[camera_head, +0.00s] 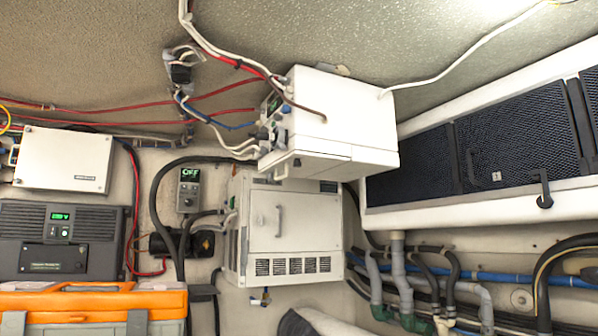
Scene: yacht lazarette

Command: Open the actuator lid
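A white box (282,240) with vent slots along its lower front is mounted on the wall at centre. No label shows which of these carries the actuator lid. My gripper is not in view.
An orange and grey toolbox (90,305) stands at lower left, below a dark unit with a green display (60,240). A mesh-fronted white locker (510,140) fills the right side. Hoses and pipes (430,280) run at lower right. Black cables hang left of the centre box.

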